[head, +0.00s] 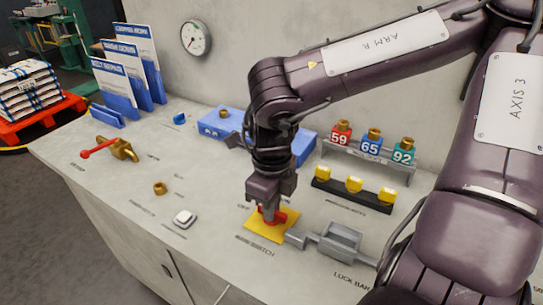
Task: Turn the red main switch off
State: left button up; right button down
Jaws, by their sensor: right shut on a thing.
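The red main switch (279,217) sits on a yellow plate (258,224) on the grey console top. An "OFF" marking shows at the upper left of the plate, and a "SWITCH" label lies in front of it. My right gripper (268,212) comes down from above and is shut on the red switch handle, hiding much of it. Which way the handle points is hard to tell. My left gripper is not in view.
A lock bar fixture (341,240) stands close right of the switch. Numbered padlocks (371,142) on a rack and a black strip with yellow blocks (353,186) are behind right. A blue box (222,125) is behind my arm. A red-handled brass valve (118,149) is far left.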

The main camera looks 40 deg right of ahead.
jog(key=c, duration=1.4)
grip_release()
jog(key=shift+c, duration=0.2)
notch_tip(320, 180, up, 8)
jog(key=shift+f, duration=0.1)
